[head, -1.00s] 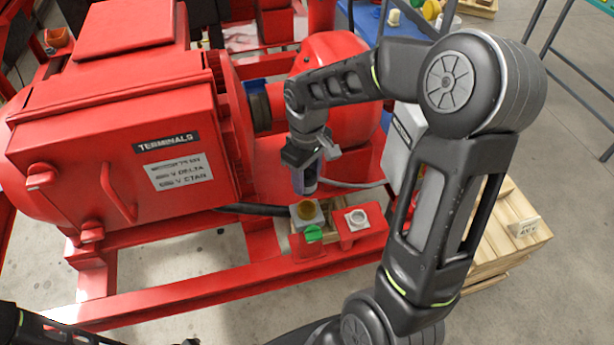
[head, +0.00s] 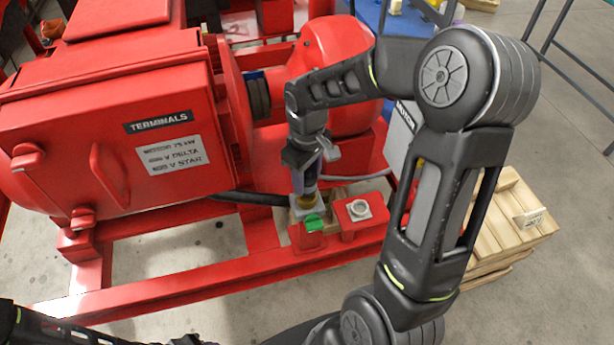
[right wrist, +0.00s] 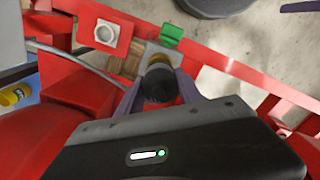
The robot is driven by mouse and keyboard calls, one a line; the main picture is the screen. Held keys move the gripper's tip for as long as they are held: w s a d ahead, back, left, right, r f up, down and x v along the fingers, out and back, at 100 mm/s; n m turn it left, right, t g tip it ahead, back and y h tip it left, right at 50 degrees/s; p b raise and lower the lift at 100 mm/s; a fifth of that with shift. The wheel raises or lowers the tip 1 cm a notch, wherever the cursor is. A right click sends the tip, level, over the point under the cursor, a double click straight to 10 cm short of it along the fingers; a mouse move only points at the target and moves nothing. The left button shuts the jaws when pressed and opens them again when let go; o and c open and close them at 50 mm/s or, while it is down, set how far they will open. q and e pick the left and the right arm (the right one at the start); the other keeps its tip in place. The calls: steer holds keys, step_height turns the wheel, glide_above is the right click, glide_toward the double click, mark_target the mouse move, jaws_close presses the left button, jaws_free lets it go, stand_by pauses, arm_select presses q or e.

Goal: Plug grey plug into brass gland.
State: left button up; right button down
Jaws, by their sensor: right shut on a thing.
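My right gripper (head: 305,182) is shut on the grey plug and points down. In the right wrist view the dark round back of the grey plug (right wrist: 159,86) shows between the two fingers. The brass gland (head: 306,201) sits on a grey square block right below the plug; in the right wrist view its brass rim (right wrist: 158,63) shows just beyond the plug. Plug and gland overlap in both views, so I cannot tell whether the plug is inside it. Part of my left arm shows at the bottom left; its gripper is not clear.
A green part (head: 314,223) stands in front of the gland. A grey round fitting (head: 358,209) on a red bracket is to its right. The red terminal box (head: 120,150) stands left, with a black cable (head: 250,198) beside it. A wooden pallet (head: 508,225) lies at right.

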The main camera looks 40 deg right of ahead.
mark_target(308, 170)
steer(key=shift+f+b, duration=1.45)
steer(key=shift+f, duration=0.35)
stand_by(0.7)
steer(key=c, duration=0.7)
jaws_free()
steer(key=shift+r, duration=0.3)
step_height(308, 170, up, 7)
steer(key=shift+r, duration=0.15)
steer(key=shift+s, duration=0.1)
stand_by(0.4)
